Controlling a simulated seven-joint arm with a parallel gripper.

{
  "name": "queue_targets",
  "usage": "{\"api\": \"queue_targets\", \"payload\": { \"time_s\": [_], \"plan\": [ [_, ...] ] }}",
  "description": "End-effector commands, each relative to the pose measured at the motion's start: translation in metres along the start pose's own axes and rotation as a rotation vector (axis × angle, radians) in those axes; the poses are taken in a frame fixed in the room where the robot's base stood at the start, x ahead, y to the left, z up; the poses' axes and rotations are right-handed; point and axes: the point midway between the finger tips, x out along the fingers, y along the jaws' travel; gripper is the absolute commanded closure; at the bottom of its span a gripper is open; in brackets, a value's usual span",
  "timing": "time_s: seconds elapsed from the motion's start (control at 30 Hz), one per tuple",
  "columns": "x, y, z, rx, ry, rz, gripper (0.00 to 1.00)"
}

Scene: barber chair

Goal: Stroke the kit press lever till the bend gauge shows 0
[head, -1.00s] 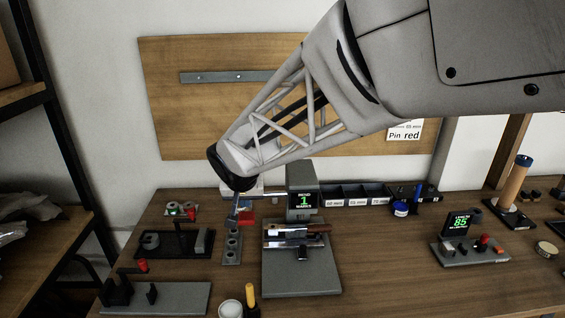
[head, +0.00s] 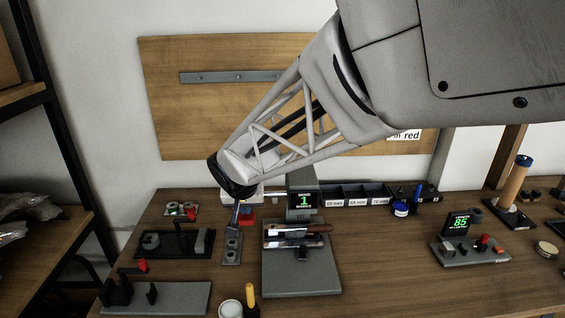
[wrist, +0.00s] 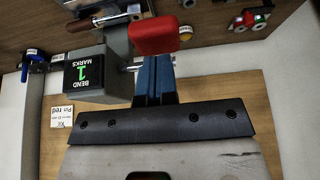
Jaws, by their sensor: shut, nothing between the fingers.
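The kit press (head: 303,200) stands mid-bench with a grey base plate. Its bend gauge (wrist: 85,72) reads green 1 over "BEND MARKS"; the head view shows 1 too. A thin lever rod runs left from the press to a red knob (wrist: 154,36), which also shows in the head view (head: 248,214). My gripper (wrist: 153,60) is shut and empty, its blue fingers together just beside the knob. Whether the fingertips touch the knob I cannot tell. A bar with a brown end (head: 313,228) lies across the press.
A labelled bin row (head: 350,195) stands behind right.

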Motion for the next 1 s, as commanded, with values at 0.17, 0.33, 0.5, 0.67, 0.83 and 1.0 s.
{"api": "queue_targets", "payload": {
  "time_s": [0.17,0.33,0.5,0.67,0.83,1.0],
  "plan": [
    [0.003,0.000,0.003,0.000,0.000,0.000,1.00],
    [0.004,0.000,0.004,-0.001,0.000,0.001,1.00],
    [0.010,0.000,0.007,-0.002,-0.001,0.001,1.00],
    [0.017,0.000,0.012,-0.001,-0.001,0.001,1.00],
    [0.024,0.000,0.016,0.000,-0.002,0.001,1.00],
    [0.031,0.000,0.021,-0.002,-0.001,0.001,1.00]
  ]
}}
